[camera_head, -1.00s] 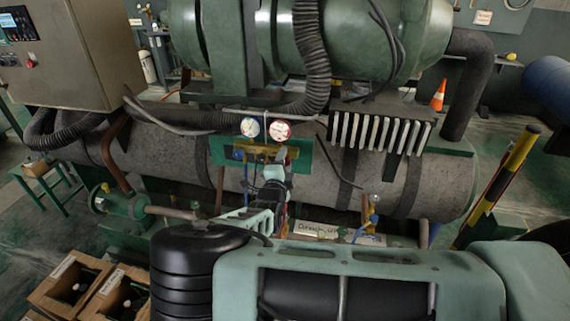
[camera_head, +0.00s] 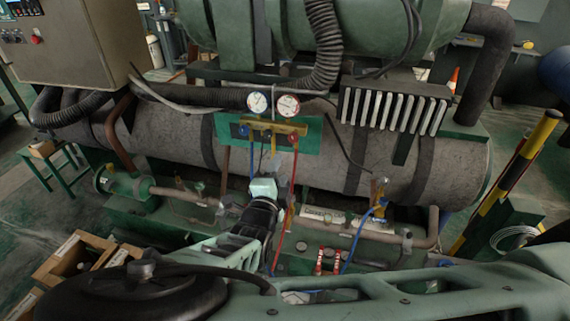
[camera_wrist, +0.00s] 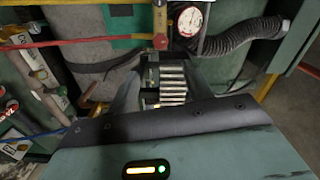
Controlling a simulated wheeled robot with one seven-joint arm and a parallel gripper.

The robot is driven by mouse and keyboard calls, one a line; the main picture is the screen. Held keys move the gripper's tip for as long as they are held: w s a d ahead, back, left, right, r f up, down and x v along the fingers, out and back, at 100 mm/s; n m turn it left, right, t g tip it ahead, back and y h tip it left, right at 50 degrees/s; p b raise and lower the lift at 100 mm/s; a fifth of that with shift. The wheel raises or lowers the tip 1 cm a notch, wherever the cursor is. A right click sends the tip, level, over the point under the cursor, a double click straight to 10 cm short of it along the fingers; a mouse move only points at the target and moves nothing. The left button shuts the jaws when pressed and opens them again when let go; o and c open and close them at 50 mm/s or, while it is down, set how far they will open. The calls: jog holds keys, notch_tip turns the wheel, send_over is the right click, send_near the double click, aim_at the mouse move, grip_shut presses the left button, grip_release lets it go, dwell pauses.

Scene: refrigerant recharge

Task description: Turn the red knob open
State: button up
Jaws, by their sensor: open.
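The red knob (camera_head: 293,138) is at the right of the yellow manifold (camera_head: 273,125), under the red-faced gauge (camera_head: 288,104). In the wrist view the red knob (camera_wrist: 160,41) lies just beyond my gripper (camera_wrist: 166,76), close to the fingertips. My gripper (camera_head: 264,187) is open, below and slightly left of the knob in the head view. Nothing shows between its fingers. I cannot tell whether a finger touches the knob. The blue knob (camera_head: 243,131) is at the manifold's left.
Red hose (camera_head: 292,185) and blue hose (camera_head: 251,163) hang from the manifold close to my arm. A finned block (camera_head: 394,108) and a grey insulated tank (camera_head: 340,157) stand behind. Pipes with a brass valve (camera_head: 379,188) lie to the right. Open boxes (camera_head: 75,252) are at lower left.

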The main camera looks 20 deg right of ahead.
jog(key=shift+v, duration=1.5)
